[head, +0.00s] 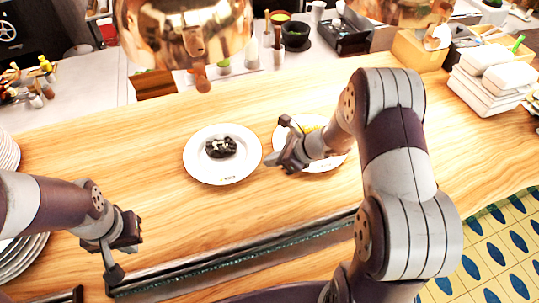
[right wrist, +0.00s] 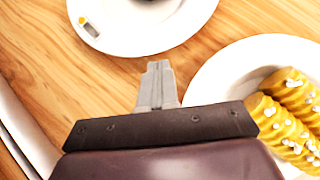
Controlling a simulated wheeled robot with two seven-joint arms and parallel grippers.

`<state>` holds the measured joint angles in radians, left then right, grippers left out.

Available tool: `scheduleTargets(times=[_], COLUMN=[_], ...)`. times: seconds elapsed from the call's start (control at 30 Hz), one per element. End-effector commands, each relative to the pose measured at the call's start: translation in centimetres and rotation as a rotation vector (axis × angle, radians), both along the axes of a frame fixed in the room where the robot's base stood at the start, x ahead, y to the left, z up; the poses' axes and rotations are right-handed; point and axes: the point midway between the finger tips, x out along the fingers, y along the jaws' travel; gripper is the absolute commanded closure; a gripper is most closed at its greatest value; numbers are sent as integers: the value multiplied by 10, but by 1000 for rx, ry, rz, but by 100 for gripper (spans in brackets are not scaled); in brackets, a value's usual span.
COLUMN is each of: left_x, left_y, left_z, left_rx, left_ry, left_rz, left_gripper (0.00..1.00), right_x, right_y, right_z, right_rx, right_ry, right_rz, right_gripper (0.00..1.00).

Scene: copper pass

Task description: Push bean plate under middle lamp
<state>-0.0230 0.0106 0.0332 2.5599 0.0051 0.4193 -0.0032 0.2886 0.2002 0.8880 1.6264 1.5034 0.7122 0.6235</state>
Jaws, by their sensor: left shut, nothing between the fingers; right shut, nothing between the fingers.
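The bean plate (head: 204,174), a white round plate with a dark heap of beans (head: 221,148), lies on the wooden counter. In the right wrist view the bean plate (right wrist: 140,42) is cut off at the top. My right gripper (head: 271,160) is shut and empty, just right of its rim; its fingers (right wrist: 157,85) point toward the plate with a small gap in the wrist view. My left gripper (head: 114,277) is shut and empty near the counter's front edge. A copper lamp (head: 185,30) hangs above and behind the plate; another copper lamp (head: 400,10) is farther right. I cannot tell which is middle.
A second white plate (head: 283,132) with yellow food (right wrist: 285,110) lies right of my right gripper, partly hidden by my arm. Plates are stacked at the left edge, and white dishes (head: 485,85) at the right. The counter left of the bean plate is clear.

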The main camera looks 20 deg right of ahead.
Motion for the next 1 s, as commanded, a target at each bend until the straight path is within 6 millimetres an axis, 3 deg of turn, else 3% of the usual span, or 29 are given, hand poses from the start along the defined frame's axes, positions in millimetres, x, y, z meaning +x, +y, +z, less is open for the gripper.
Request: scheduleTargets(times=[0.5, 0.77, 1.0], left_x=[0, 0, 0], left_y=[0, 0, 0], left_z=[3, -7, -6], left_rx=[0, 0, 0], left_ry=[1, 1, 0], left_rz=[0, 0, 0], left_gripper=[100, 100, 100], right_x=[7, 27, 28], right_y=[9, 34, 35], right_z=[-1, -2, -1], right_rx=[0, 0, 1], right_ry=[1, 0, 2], right_rz=[1, 4, 1], right_gripper=[100, 100, 100])
